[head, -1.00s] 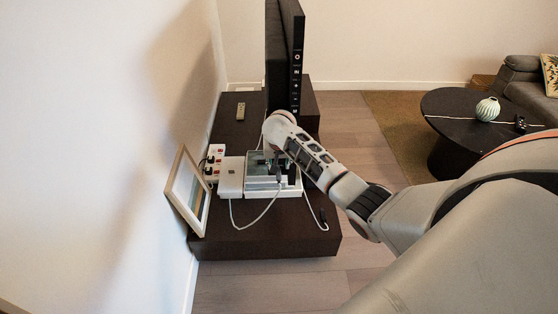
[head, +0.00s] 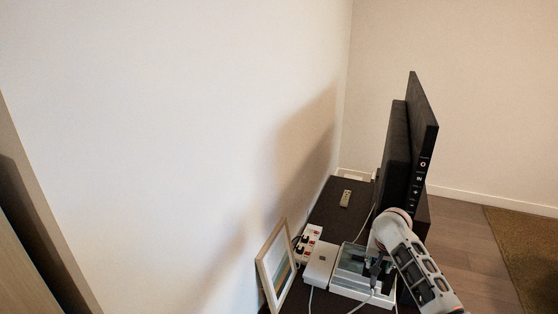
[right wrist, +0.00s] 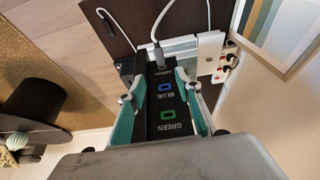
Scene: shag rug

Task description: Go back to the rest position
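My right gripper (head: 380,264) points down over the equipment on the dark TV bench, in the lower right of the head view. In the right wrist view its two teal-padded fingers (right wrist: 161,85) stand wide apart, one on each side of a black box (right wrist: 167,105) marked GREEN, BLUE and AERIAL. Whether the pads touch the box is hard to tell. A grey cable plug (right wrist: 159,56) sits at the AERIAL end of the box. My left gripper is in neither view.
A picture frame (head: 275,270), power strip (head: 308,243), white box (head: 320,262) and remote (head: 345,199) are on the bench (head: 333,212) by the wall. The TV (head: 419,140) stands close beyond my right arm. Floor (head: 465,235) is clear to its right.

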